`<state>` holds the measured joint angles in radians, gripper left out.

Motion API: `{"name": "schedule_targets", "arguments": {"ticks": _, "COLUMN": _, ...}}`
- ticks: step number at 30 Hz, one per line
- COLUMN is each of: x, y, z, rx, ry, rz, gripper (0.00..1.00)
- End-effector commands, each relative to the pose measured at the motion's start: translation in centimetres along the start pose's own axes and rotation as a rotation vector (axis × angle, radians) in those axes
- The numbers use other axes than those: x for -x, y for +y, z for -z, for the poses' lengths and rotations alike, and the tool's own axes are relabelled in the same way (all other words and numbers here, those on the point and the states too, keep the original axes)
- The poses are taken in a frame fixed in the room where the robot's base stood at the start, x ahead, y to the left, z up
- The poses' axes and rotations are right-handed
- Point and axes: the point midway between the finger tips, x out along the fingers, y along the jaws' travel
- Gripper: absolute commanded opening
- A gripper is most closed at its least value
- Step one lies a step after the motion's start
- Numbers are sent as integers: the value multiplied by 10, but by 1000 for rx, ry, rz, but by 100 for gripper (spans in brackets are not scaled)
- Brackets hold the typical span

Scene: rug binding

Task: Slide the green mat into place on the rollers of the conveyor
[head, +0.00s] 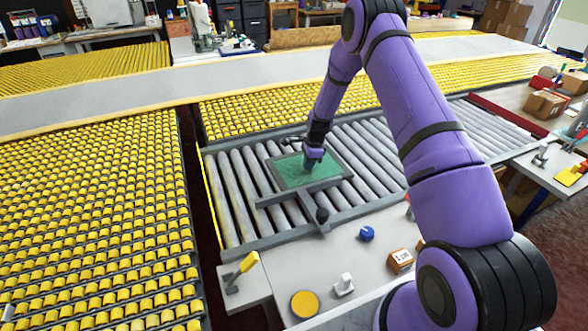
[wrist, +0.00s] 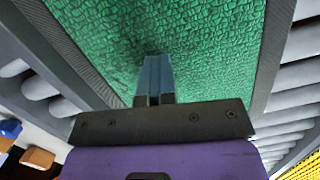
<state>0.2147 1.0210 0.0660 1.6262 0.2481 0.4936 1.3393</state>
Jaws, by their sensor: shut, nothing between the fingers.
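The green mat (head: 292,172) has a grey border and lies on the grey rollers (head: 237,190) of the conveyor, toward the left part of the roller bed. A grey bar runs along its near edge. In the wrist view the mat's textured green surface (wrist: 215,45) fills most of the picture, with dark border strips at its sides. My gripper (head: 311,163) points down over the mat's right part. Its fingers (wrist: 154,62) are shut with nothing between them, at or just above the green surface; I cannot tell whether they touch.
A grey bench in front holds a blue knob (head: 366,233), a small brown box (head: 400,261), a yellow disc (head: 304,304) and a yellow-handled lever (head: 241,270). Yellow roller beds (head: 95,220) lie to the left and behind. The rollers right of the mat are clear.

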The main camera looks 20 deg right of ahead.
Motion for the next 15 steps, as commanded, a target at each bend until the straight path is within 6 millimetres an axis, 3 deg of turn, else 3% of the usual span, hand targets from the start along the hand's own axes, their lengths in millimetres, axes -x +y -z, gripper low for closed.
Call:
{"name": "schedule_targets", "arguments": {"ticks": 1, "x": -10, "y": 12, "z": 9, "rx": -11, "ry": 6, "rz": -30, "gripper": 0}}
{"name": "schedule_targets", "arguments": {"ticks": 7, "x": -9, "y": 12, "z": 10, "rx": -12, "ry": 7, "rz": -31, "gripper": 0}}
{"name": "schedule_targets", "arguments": {"ticks": 15, "x": 5, "y": 11, "z": 5, "rx": -11, "ry": 5, "rz": -29, "gripper": 0}}
